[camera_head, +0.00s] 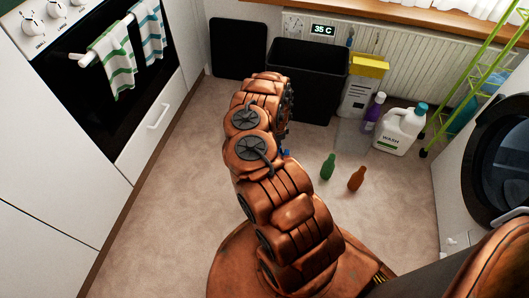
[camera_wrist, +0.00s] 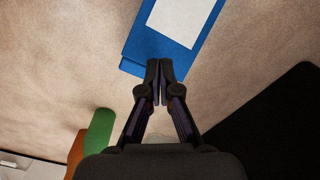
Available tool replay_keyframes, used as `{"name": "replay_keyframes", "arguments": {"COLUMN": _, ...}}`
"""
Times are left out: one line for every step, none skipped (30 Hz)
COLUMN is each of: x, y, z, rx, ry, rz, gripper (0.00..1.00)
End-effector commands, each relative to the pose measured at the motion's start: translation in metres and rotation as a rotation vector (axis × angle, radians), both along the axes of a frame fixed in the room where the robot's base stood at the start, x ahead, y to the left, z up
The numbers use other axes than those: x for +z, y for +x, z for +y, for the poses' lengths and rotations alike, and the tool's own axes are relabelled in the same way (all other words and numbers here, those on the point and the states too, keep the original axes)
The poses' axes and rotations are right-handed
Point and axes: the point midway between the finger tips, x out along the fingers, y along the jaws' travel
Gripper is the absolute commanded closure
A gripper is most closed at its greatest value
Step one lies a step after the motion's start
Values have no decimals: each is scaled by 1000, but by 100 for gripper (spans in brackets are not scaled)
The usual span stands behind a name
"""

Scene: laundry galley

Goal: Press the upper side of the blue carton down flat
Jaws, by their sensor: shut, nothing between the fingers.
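The blue carton (camera_wrist: 158,52) shows at the top of the wrist view, with a white panel (camera_wrist: 186,18) on the face toward the camera. Its far end runs out of the picture, and a thin second layer or edge shows along its near left side. My gripper (camera_wrist: 160,66) is shut and empty, its tips in front of the carton's near edge in the picture. I cannot tell whether they touch it. In the head view my arm hides the carton almost fully; only a small blue bit (camera_head: 287,153) shows beside the arm.
Floor at left is clear.

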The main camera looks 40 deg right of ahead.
Motion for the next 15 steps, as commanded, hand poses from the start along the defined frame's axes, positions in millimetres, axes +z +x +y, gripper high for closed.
{"name": "replay_keyframes", "arguments": {"x": 0, "y": 0, "z": 0, "rx": 0, "ry": 0, "rz": 0, "gripper": 100}}
{"name": "replay_keyframes", "arguments": {"x": 0, "y": 0, "z": 0, "rx": 0, "ry": 0, "rz": 0, "gripper": 100}}
{"name": "replay_keyframes", "arguments": {"x": 0, "y": 0, "z": 0, "rx": 0, "ry": 0, "rz": 0, "gripper": 100}}
{"name": "replay_keyframes", "arguments": {"x": 0, "y": 0, "z": 0, "rx": 0, "ry": 0, "rz": 0, "gripper": 100}}
{"name": "replay_keyframes", "arguments": {"x": 0, "y": 0, "z": 0, "rx": 0, "ry": 0, "rz": 0, "gripper": 100}}
{"name": "replay_keyframes", "arguments": {"x": 0, "y": 0, "z": 0, "rx": 0, "ry": 0, "rz": 0, "gripper": 100}}
{"name": "replay_keyframes", "arguments": {"x": -1, "y": 0, "z": 0, "rx": 0, "ry": 0, "rz": 0, "gripper": 100}}
{"name": "replay_keyframes", "arguments": {"x": -2, "y": 0, "z": 0, "rx": 0, "ry": 0, "rz": 0, "gripper": 100}}
{"name": "replay_keyframes", "arguments": {"x": -3, "y": 0, "z": 0, "rx": 0, "ry": 0, "rz": 0, "gripper": 100}}
{"name": "replay_keyframes", "arguments": {"x": -5, "y": 0, "z": 0, "rx": 0, "ry": 0, "rz": 0, "gripper": 100}}
{"name": "replay_keyframes", "arguments": {"x": -6, "y": 0, "z": 0, "rx": 0, "ry": 0, "rz": 0, "gripper": 100}}
{"name": "replay_keyframes", "arguments": {"x": -8, "y": 0, "z": 0, "rx": 0, "ry": 0, "rz": 0, "gripper": 100}}
{"name": "replay_keyframes", "arguments": {"x": -9, "y": 0, "z": 0, "rx": 0, "ry": 0, "rz": 0, "gripper": 100}}
{"name": "replay_keyframes", "arguments": {"x": -10, "y": 0, "z": 0, "rx": 0, "ry": 0, "rz": 0, "gripper": 100}}
{"name": "replay_keyframes", "arguments": {"x": -12, "y": 0, "z": 0, "rx": 0, "ry": 0, "rz": 0, "gripper": 100}}
